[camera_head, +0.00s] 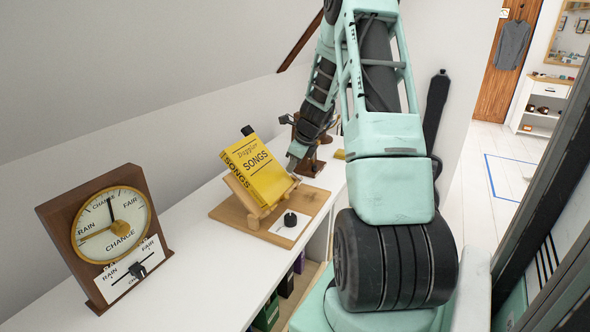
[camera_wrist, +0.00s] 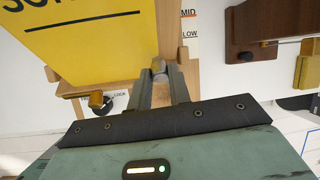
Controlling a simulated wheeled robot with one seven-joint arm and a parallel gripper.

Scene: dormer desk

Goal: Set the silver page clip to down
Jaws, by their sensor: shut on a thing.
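The yellow songbook (camera_head: 262,172) leans on a wooden book stand (camera_head: 228,212) on the white desk; it also fills the upper left of the wrist view (camera_wrist: 90,25). My gripper (camera_wrist: 160,84) is at the stand's lower right, beside the book's edge. Its two fingers are shut on a small grey-silver piece (camera_wrist: 158,67), which looks like the silver page clip. The fingers hide most of it, so I cannot tell whether it is up or down. In the head view my gripper (camera_head: 293,163) is at the book's right edge, and the clip cannot be made out.
A weather dial (camera_head: 112,225) stands at left. Brown wooden items (camera_head: 312,150) stand behind my gripper.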

